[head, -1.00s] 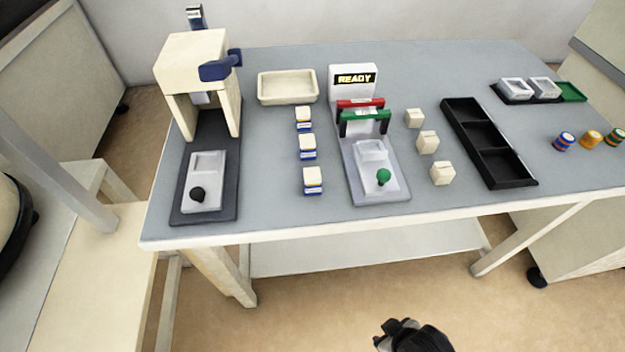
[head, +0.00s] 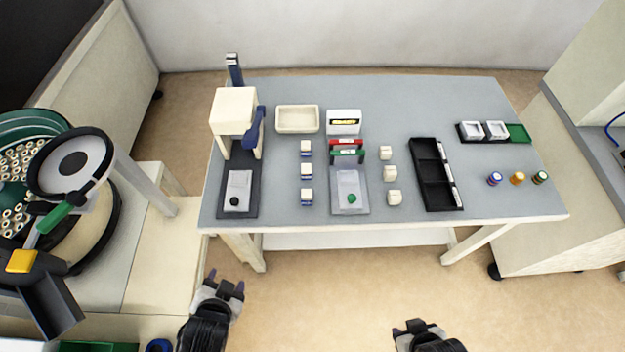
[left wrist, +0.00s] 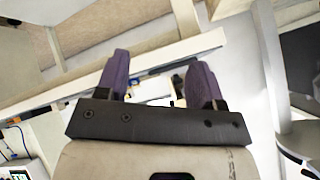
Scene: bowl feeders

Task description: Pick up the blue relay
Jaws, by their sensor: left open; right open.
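My left gripper (head: 226,282) is open and empty, in front of the table's near edge and below the blocks in the picture. Its two purple fingers (left wrist: 160,82) stand apart in the left wrist view. My right gripper (head: 412,327) is open and empty, further right, also off the table.
A press (head: 236,112) and a READY fixture (head: 349,192) flank the blocks. A cream tray (head: 297,119) stands behind. Cream cubes (head: 390,173), a black three-slot tray (head: 415,160) and striped cylinders (head: 517,178) are to the right. A bowl feeder (head: 105,235) is at left.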

